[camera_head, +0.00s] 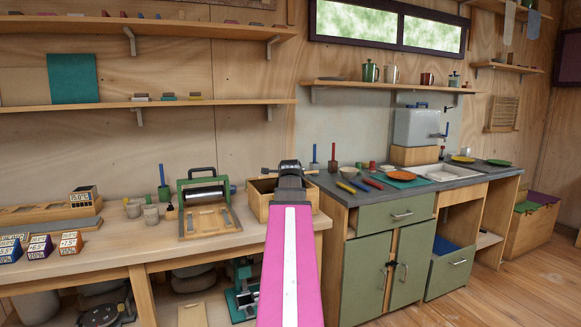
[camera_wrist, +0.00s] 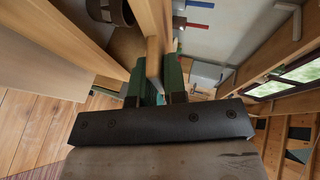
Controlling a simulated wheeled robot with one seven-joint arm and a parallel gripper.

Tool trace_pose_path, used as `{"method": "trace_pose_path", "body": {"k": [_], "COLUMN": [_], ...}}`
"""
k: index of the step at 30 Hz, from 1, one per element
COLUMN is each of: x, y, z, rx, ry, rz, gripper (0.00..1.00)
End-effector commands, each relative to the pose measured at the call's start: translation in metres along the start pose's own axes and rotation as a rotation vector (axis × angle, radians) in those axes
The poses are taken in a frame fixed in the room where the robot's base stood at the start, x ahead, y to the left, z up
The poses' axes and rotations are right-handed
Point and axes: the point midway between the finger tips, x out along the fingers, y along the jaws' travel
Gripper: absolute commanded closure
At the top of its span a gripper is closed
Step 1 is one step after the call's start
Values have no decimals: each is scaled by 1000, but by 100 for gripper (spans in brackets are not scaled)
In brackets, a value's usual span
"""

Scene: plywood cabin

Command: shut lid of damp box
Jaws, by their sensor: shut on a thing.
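The damp box appears to be the light wooden box (camera_head: 257,206) at the right end of the workbench, partly hidden behind my arm. Its top looks open at the left, where part of the inside shows. My gripper (camera_head: 290,170) is at the box, seen from behind, with its fingertips hidden in the head view. In the wrist view my gripper (camera_wrist: 158,88) has its two green fingers on either side of a thin wooden board (camera_wrist: 154,58), which seems to be the lid. Whether the board touches the box cannot be told.
A press with a green frame and roller (camera_head: 204,191) stands close left of the box. The grey counter (camera_head: 345,199) with brushes and plates lies to the right. A dark brown cylinder (camera_wrist: 107,11) shows beside the board in the wrist view.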

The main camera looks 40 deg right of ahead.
Motion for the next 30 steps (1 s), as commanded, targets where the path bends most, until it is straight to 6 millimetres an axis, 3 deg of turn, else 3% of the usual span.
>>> {"method": "trace_pose_path", "body": {"k": [3, 12, 28, 29, 30], "x": [1, 6, 9, 9, 9], "y": [18, 41, 45, 45, 45], "z": [1, 3, 4, 4, 4], "rx": [-3, -5, -7, -7, -7], "ry": [-1, -2, -2, -2, -2], "rz": [12, 15, 14, 14, 14], "gripper": [100, 100, 100, 77, 65]}}
